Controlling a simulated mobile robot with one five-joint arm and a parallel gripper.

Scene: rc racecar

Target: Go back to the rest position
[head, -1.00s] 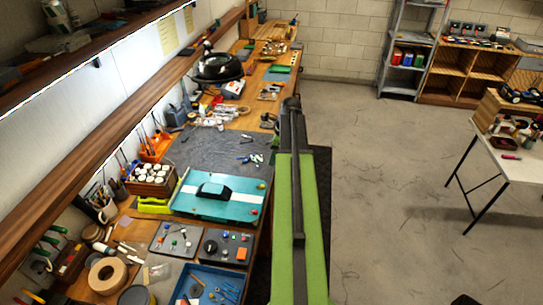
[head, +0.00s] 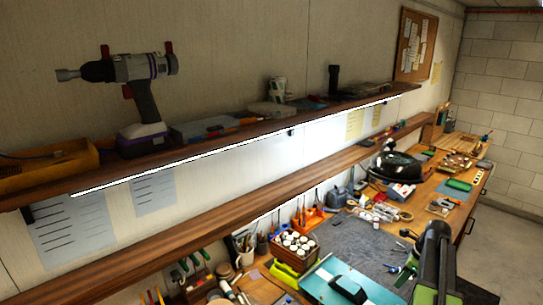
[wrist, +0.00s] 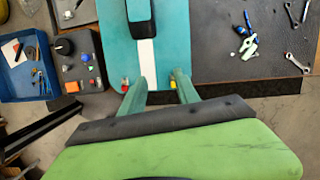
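My gripper (wrist: 160,84) shows in the wrist view with its two teal fingers apart and nothing between them. The fingertips are over the near edge of a teal board with a white stripe (wrist: 171,28), which carries a dark block (wrist: 140,20). A red piece (wrist: 125,85) and a yellow piece (wrist: 173,84) show beside the fingers. In the head view, my green and dark arm is at the lower right, and the teal board (head: 318,285) is left of it on the bench. The fingertips cannot be made out in the head view.
The bench holds a grey mat (head: 365,240), a wooden box of white-topped jars (head: 293,247) and a black round lid (head: 392,160). Shelves run along the wall, with a drill (head: 138,95) on the upper one. In the wrist view, a blue tray (wrist: 23,75) lies left and wrenches (wrist: 297,63) right.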

